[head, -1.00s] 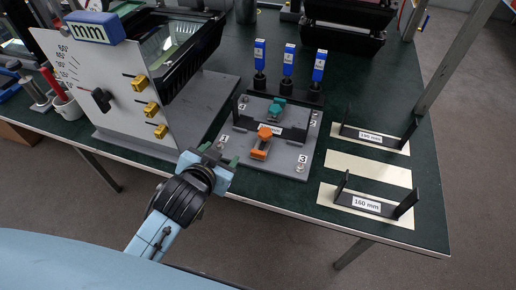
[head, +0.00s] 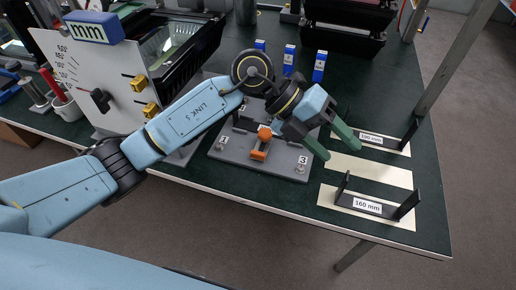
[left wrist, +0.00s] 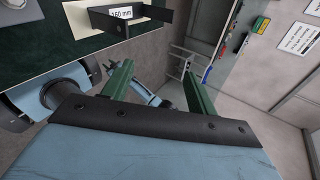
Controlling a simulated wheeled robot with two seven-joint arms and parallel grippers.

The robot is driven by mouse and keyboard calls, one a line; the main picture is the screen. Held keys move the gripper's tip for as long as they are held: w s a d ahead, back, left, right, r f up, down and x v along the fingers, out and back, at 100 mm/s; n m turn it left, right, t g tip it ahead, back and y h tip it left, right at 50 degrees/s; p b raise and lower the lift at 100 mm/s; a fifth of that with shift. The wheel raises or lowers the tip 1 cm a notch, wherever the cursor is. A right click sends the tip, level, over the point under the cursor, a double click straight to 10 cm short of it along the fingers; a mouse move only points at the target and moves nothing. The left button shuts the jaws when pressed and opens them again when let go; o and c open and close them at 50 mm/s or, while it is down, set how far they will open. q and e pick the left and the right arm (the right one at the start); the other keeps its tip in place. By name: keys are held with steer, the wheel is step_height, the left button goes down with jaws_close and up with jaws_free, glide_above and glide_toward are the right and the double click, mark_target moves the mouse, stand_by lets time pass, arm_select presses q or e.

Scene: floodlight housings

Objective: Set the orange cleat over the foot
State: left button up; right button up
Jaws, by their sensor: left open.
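The orange cleat (head: 260,143) sits on the grey base plate (head: 230,152) in the middle of the table, near the marks 1 and 3. I cannot tell from here how it sits relative to a foot. The teal cleat behind it is hidden by my left arm. My left gripper (head: 335,146) is open and empty, to the right of the plate, with its green fingers pointing right and down near the cream pads. The green fingers also show in the left wrist view (left wrist: 158,88), with nothing between them. My right gripper is not in view.
Black brackets marked 190 mm or similar (head: 371,138) and 160 mm (head: 367,205) stand on cream pads at the right. A white dial panel (head: 88,75) with yellow clips is at the left. The table's front edge is clear.

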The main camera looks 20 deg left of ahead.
arm_select(q)
steer(key=w+a+f+t+y, duration=0.1)
steer(key=w+a+f+y, duration=0.25)
steer(key=a+y, duration=0.35)
steer(key=n+y, duration=0.2)
steer(key=y, duration=0.2)
glide_above(258, 153)
steer(key=shift+t, duration=0.3)
step_height(258, 153, down, 12)
steer(key=shift+r+b, duration=0.2)
steer(key=shift+b, duration=1.05)
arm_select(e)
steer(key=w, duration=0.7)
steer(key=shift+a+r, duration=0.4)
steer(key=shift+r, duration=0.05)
